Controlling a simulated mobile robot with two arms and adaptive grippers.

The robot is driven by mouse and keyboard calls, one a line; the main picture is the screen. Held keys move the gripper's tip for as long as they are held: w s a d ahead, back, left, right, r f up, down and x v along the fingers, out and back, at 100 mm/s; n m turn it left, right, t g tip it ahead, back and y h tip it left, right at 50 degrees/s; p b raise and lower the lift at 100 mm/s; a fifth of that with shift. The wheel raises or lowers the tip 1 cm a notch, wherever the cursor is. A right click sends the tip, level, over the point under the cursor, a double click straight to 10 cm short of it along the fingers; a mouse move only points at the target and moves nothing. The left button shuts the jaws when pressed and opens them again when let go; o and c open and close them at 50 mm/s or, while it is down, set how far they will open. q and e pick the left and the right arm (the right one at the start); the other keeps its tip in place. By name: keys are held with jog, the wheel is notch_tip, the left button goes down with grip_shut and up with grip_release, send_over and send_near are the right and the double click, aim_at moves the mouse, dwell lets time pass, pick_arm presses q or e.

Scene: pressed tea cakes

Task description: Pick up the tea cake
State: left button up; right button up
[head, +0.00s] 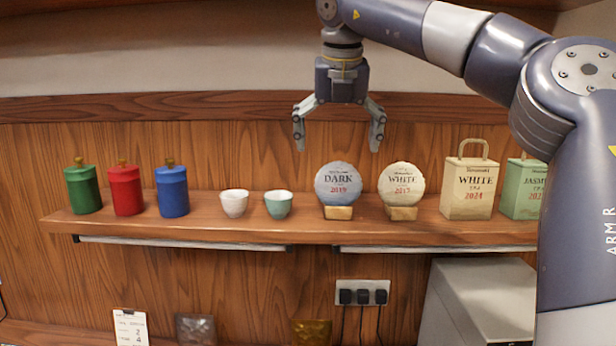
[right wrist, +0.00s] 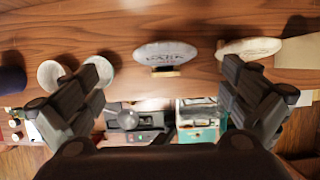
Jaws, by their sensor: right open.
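Two round pressed tea cakes stand upright on small wooden stands on the wall shelf (head: 330,232). The blue-grey one marked DARK 2019 (head: 338,180) is on the left, and the cream one marked WHITE 2017 (head: 400,182) is on the right. My right gripper (head: 338,140) is open and empty, pointing down above the DARK cake and apart from it. In the right wrist view, the DARK cake (right wrist: 166,52) shows between the open fingers (right wrist: 166,95), and the WHITE cake (right wrist: 248,47) lies beyond the right finger. My left gripper is out of view.
Green (head: 82,190), red (head: 126,189) and blue (head: 172,190) canisters stand at the shelf's left. A white cup (head: 234,203) and a pale green cup (head: 278,204) stand left of the cakes. A WHITE 2024 bag (head: 470,188) and a green JASMINE bag (head: 522,190) stand right.

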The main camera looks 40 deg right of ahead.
aim_at(338, 177)
jog(key=f, duration=0.1)
jog(key=d+f, duration=0.1)
jog(key=f, duration=0.1)
jog(key=shift+s+d+f+p, duration=0.25)
jog(key=shift+s+f+p, duration=0.05)
jog(key=shift+s, duration=0.1)
jog(key=shift+w+d+f, duration=0.1)
jog(key=shift+w+f, duration=0.1)
jog(key=shift+f, duration=0.1)
jog(key=p+x, duration=0.1)
jog(key=x, duration=0.1)
jog(key=w+p+x, duration=0.1)
jog(key=x, duration=0.1)
jog(key=shift+w+f+p, duration=0.15)
jog(key=shift+f+p, duration=0.1)
jog(key=shift+p, duration=0.15)
jog(key=shift+d+f, duration=0.1)
jog(key=shift+f, duration=0.15)
jog(key=shift+d+f, duration=0.1)
jog(key=shift+c, duration=0.6)
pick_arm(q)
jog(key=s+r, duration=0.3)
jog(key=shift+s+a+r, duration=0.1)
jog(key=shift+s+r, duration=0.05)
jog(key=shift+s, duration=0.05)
pick_arm(e)
jog(key=c, duration=0.9)
